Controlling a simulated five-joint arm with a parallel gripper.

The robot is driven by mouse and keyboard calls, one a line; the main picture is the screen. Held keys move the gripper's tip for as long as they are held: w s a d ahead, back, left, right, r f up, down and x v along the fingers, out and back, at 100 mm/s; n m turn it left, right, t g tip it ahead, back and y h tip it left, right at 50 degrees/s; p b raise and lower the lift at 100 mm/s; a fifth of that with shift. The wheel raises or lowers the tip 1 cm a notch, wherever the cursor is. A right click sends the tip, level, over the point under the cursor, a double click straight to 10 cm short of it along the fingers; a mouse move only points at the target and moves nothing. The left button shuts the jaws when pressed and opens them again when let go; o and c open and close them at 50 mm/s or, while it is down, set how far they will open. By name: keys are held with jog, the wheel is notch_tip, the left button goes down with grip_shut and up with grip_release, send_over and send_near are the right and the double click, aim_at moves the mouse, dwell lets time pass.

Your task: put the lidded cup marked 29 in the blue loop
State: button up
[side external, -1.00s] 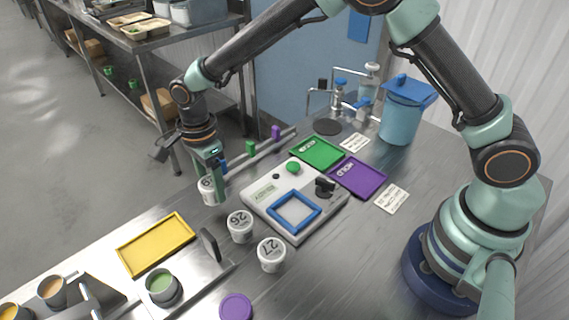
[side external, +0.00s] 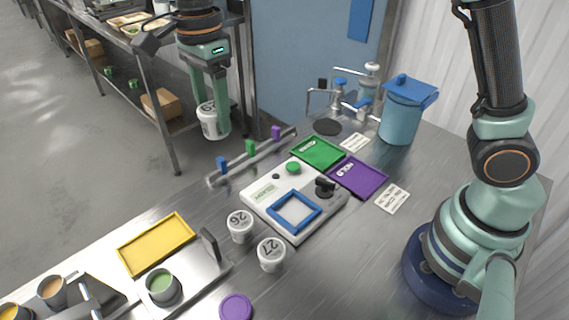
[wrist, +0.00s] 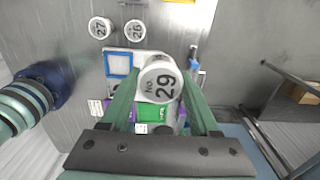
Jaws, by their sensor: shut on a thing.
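My gripper (side external: 212,128) is shut on the lidded cup marked 29 (side external: 208,117) and holds it in the air, left of and above the white device. In the wrist view the cup's lid (wrist: 160,84), printed "No. 29", sits between the two green fingers. The blue loop (side external: 275,222) is a square blue frame on top of the white device (side external: 259,188); it also shows in the wrist view (wrist: 107,66). No cup stands inside the loop.
Lidded cups 26 (side external: 240,227) and 27 (side external: 271,255) stand in front of the device. A rail with coloured blocks (side external: 250,148) lies behind it. A green tray (side external: 318,152) and a purple tray (side external: 358,177) lie beside it. A yellow tray (side external: 156,245) is at left.

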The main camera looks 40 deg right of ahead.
jog(key=s+d+r, duration=0.2)
jog(key=s+d, duration=0.6)
jog(key=s, duration=0.3)
jog(key=f, duration=2)
jog(key=shift+s+a+f, duration=0.1)
jog(key=shift+s+f, duration=0.1)
jog(key=shift+f, duration=0.1)
jog(key=shift+f, duration=0.1)
jog(key=o, duration=1.4)
